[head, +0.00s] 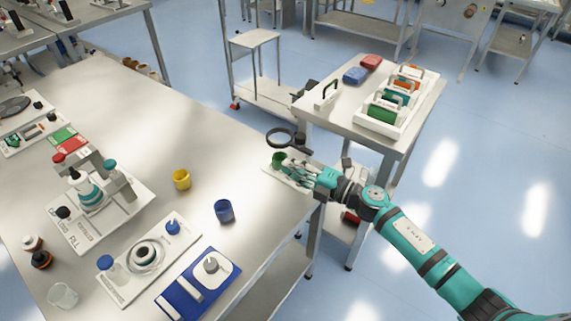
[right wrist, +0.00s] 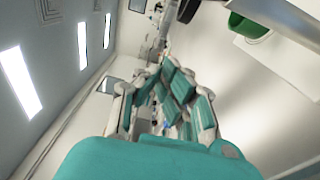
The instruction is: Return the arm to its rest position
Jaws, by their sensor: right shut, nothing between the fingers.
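My right arm comes in from the lower right in the head view. Its teal and grey gripper (head: 297,171) is over the right edge of the steel table (head: 130,110), next to a green cup (head: 279,160) on a white plate. In the right wrist view the gripper fingers (right wrist: 168,95) are drawn together with nothing held. The green cup also shows at the top of the right wrist view (right wrist: 245,25), apart from the fingers. My left gripper is not in view.
A dark ring (head: 281,138) stands close behind the gripper. A yellow cup (head: 182,179) and a blue cup (head: 224,210) stand on the table. A side table (head: 350,125) with a white rack of colored rolls (head: 392,105) is behind my right arm. Open floor lies to the right.

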